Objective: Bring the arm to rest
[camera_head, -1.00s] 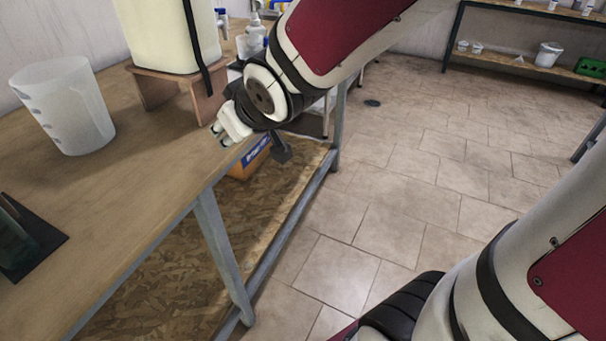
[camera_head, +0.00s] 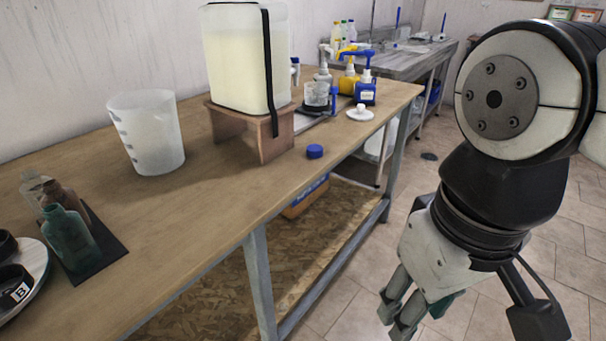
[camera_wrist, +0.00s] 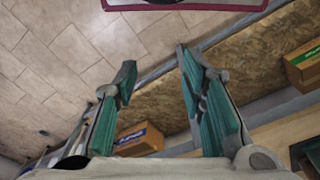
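My gripper (camera_head: 394,312) hangs at the lower right of the head view, beside the workbench (camera_head: 225,205) and over the tiled floor. It points down, clear of the bench's front edge. In the wrist view my gripper (camera_wrist: 157,66) has its two green-padded fingers spread, with nothing between them. Below the fingers lie the floor tiles and the bench's chipboard lower shelf (camera_wrist: 232,55).
The bench carries a translucent jug (camera_head: 147,135), a tank (camera_head: 243,60) on a wooden stand (camera_head: 275,138), a blue cap (camera_head: 315,151) near the front edge and green and brown bottles at left. Boxes lie on the lower shelf. Floor right of the bench is clear.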

